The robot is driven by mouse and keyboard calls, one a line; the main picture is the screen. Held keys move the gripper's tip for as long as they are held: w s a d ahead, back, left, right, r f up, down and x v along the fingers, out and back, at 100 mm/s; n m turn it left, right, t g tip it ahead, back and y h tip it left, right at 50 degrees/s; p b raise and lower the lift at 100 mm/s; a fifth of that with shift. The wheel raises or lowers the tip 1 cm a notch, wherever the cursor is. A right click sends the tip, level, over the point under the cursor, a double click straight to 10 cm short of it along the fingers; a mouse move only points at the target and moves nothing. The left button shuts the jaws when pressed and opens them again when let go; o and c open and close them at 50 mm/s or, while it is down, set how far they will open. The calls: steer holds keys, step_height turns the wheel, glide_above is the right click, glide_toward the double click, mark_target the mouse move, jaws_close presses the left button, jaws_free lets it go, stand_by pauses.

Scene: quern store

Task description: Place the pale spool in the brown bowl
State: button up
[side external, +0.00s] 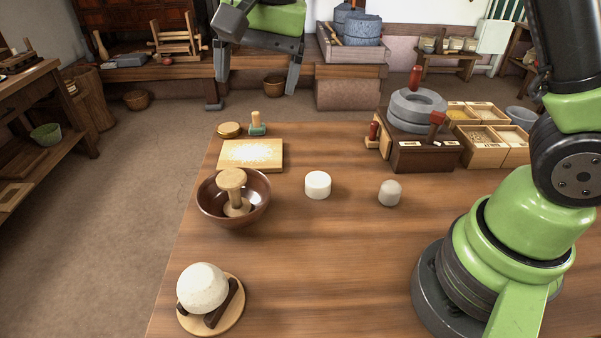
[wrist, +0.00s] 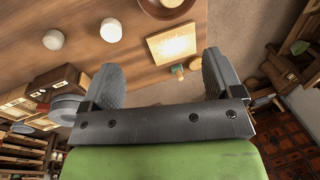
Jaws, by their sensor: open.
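The pale spool (side external: 233,188) stands in the brown bowl (side external: 264,206) on the left part of the table, upright or slightly tilted, with its lower flange inside the bowl. In the wrist view the bowl (wrist: 150,10) is cut by the top edge, and a pale part of the spool (wrist: 171,3) shows inside it. My gripper (side external: 258,80) is open and empty, high above the far side of the table and well apart from the bowl. Its two spread fingers also show in the wrist view (wrist: 160,85).
A floured board (side external: 250,154) lies just behind the bowl. A white cylinder (side external: 318,185) and a grey-white domed piece (side external: 389,193) stand to its right. A white ball on a wooden stand (side external: 204,290) is in front. The quern (side external: 418,110) and grain boxes (side external: 485,150) stand at the back right.

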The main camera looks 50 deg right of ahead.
steer(key=s+d+r+n+t, duration=0.35)
steer(key=s+r, duration=0.35)
steer(key=s, duration=0.4)
steer(key=s+d+f+n+t, duration=0.1)
steer(key=s+d+n, duration=0.1)
steer(key=s, duration=0.7)
steer(key=shift+s+f+t+y, duration=0.3)
steer(key=shift+s+t+y, duration=0.05)
steer(key=shift+s+y, duration=0.05)
